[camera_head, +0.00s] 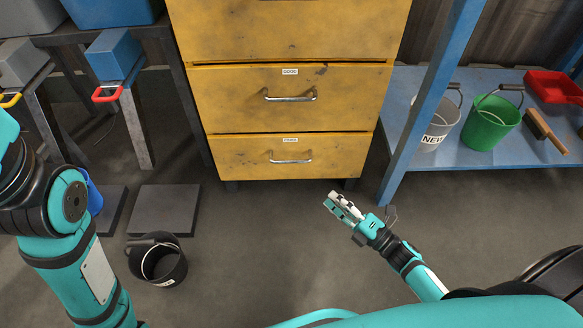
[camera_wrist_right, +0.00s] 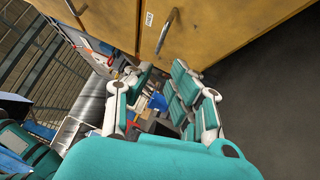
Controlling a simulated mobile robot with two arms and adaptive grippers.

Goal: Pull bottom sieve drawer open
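A yellow cabinet (camera_head: 280,30) stands at the top centre, its drawers shut. Its bottom drawer (camera_head: 235,158) has a small white label and a horizontal metal handle (camera_head: 290,161). In the right wrist view, the bottom drawer's handle (camera_wrist_right: 166,32) shows at the top, beyond the fingers. My right gripper (camera_head: 343,207) is in front of the cabinet, below and right of the handle, apart from it. In the wrist view its fingers (camera_wrist_right: 155,95) are spread with nothing between them. My left arm (camera_head: 75,255) comes in at the left; its gripper is out of view.
A black bucket (camera_head: 158,262) stands on the floor at the left, near a dark flat slab (camera_head: 165,210). A blue shelf (camera_head: 475,150) at the right holds a grey bucket, a green bucket (camera_head: 491,122) and a brush. The floor before the cabinet is clear.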

